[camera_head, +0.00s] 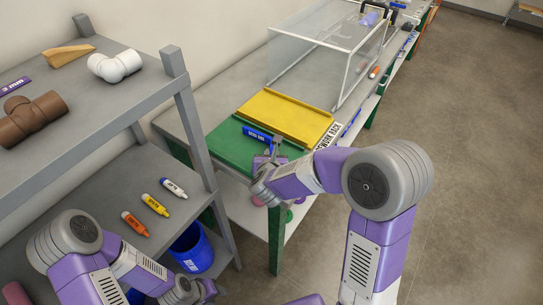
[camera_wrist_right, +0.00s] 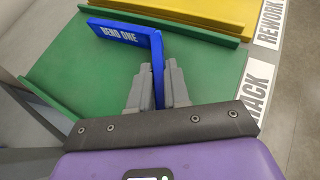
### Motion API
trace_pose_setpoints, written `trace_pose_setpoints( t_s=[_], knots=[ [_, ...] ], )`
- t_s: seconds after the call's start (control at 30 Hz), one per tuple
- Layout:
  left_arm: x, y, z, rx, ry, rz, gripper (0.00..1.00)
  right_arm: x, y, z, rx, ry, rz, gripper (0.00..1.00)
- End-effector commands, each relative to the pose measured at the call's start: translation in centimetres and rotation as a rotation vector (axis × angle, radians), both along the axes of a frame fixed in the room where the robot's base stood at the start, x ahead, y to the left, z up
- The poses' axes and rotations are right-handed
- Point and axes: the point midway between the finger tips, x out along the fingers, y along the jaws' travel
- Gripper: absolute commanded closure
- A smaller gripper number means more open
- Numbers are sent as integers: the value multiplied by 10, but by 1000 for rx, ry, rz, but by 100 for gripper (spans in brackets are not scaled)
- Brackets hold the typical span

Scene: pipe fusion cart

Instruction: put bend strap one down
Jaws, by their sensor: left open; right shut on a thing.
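The blue strap marked "BEND ONE" (camera_head: 258,134) is at the green tray, near its border with the yellow tray. In the right wrist view the strap (camera_wrist_right: 121,34) is an L shape, its lettered long side reaching left and its short side running down between my fingers. My right gripper (camera_wrist_right: 158,88) is shut on that short side, above the green surface (camera_wrist_right: 70,70). Whether the strap touches the surface cannot be told. In the head view my right gripper (camera_head: 272,152) partly hides the strap's right end. My left gripper (camera_head: 207,290) is open at the bottom, low and partly cut off.
A clear-walled box (camera_head: 335,40) stands behind. The left shelf holds pipe fittings (camera_head: 115,66) and several markers (camera_head: 155,205). A blue bin (camera_head: 192,250) stands below.

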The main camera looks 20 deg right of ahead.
Motion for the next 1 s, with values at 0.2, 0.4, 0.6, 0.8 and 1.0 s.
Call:
trace_pose_setpoints(
  t_s=[0.2, 0.4, 0.6, 0.8, 1.0],
  knots=[
    [0, 0, 0, 0, 0, 0, 57, 0, 0, 0, 0, 1, 0, 72],
    [0, 0, 0, 0, 0, 0, 57, 0, 0, 0, 0, 0, 0, 58],
    [0, 0, 1, 0, 0, 0, 57, 0, 0, 1, 0, 0, 0, 58],
    [0, 0, 5, 0, 0, 0, 57, -21, 8, 15, 2, -2, 2, 58],
    [0, 0, 13, 0, 0, 0, 57, -57, 22, 37, 2, -3, 4, 58]
  ],
)
